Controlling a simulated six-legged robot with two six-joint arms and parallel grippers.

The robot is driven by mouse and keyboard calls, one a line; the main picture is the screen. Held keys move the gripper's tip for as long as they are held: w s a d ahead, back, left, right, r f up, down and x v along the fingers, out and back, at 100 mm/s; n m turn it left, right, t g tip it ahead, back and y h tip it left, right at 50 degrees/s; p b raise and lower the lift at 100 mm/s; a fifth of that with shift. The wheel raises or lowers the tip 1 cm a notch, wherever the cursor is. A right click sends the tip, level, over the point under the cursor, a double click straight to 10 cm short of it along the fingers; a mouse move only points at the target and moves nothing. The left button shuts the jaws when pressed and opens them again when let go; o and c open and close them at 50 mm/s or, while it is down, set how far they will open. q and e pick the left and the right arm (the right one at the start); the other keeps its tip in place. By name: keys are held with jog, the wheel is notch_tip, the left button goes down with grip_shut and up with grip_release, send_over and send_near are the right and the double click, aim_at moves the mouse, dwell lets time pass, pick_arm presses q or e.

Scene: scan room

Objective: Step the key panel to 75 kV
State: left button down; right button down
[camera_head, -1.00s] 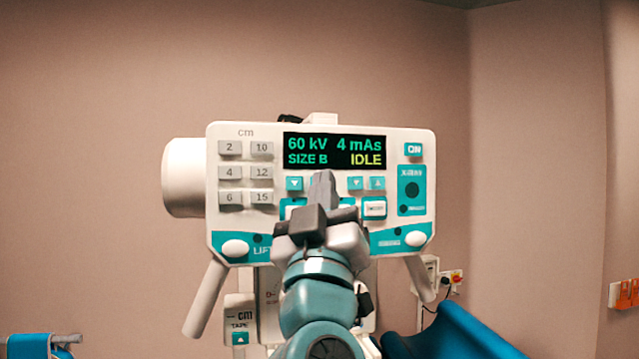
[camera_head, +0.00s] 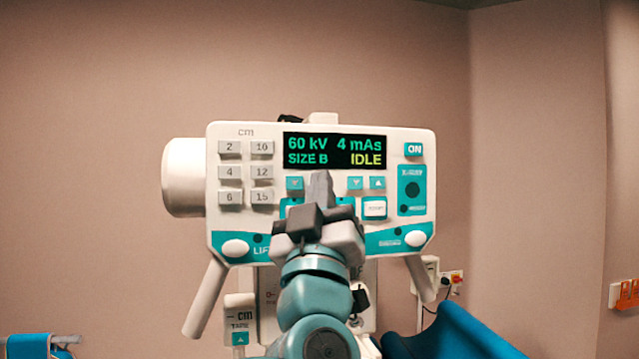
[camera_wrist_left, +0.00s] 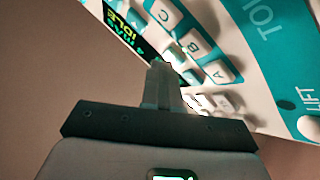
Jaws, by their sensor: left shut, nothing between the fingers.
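The key panel (camera_head: 290,218) is a white and teal box facing me. Its dark display (camera_head: 334,151) reads 60 kV, 4 mAs, SIZE B and IDLE. Under the kV readout a teal down-arrow key (camera_head: 294,183) shows; the spot to its right is hidden by my left gripper (camera_head: 321,178). That gripper is shut and empty, its fingertips at the panel's key row just below the display. In the left wrist view the fingertips (camera_wrist_left: 160,72) overlap the panel's keys beside the display (camera_wrist_left: 126,32); I cannot tell whether they touch. My right gripper is not in view.
Grey number keys (camera_head: 246,172) sit at the panel's left, and an ON key (camera_head: 413,149) at its upper right. White handles (camera_head: 205,298) slope down from the panel. Blue padding (camera_head: 456,333) lies at the lower right.

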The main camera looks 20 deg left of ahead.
pick_arm(q)
jog(key=shift+w+a, duration=0.1)
jog(key=shift+w, duration=0.05)
dwell(0.6)
jog(key=shift+s+d+b, duration=0.3)
jog(key=shift+s+d, duration=0.2)
jog(key=shift+s, duration=0.2)
jog(key=shift+s+d+b, duration=0.3)
jog(key=shift+s+d, duration=0.4)
jog(key=shift+s, duration=0.35)
jog(key=shift+s+d+b, duration=0.3)
jog(key=shift+s+d, duration=0.35)
jog(key=shift+s, duration=0.35)
dwell(0.9)
